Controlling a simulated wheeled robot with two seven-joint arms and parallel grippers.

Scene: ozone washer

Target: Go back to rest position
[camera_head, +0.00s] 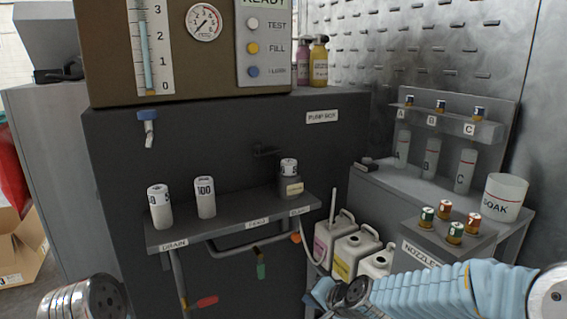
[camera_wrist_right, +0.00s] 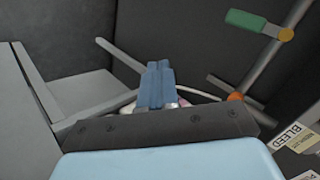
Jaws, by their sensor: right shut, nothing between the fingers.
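My right arm comes in at the lower right in a pale blue sleeve. My right gripper (camera_head: 318,294) is low in front of the dark pump box (camera_head: 225,265), near the white jugs (camera_head: 340,250). In the right wrist view its two blue fingers (camera_wrist_right: 158,68) are pressed together with nothing between them. At the lower left of the head view a round metal joint of my left arm shows. My left gripper is out of the picture.
A grey shelf (camera_head: 230,228) carries white cylinders. Below it are pipes with a green-handled valve (camera_head: 261,270) and a red handle (camera_head: 207,302). At right, a grey bench (camera_head: 385,190) holds a SOAK beaker (camera_head: 503,197) and a nozzle block (camera_head: 440,240) with several coloured nozzles.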

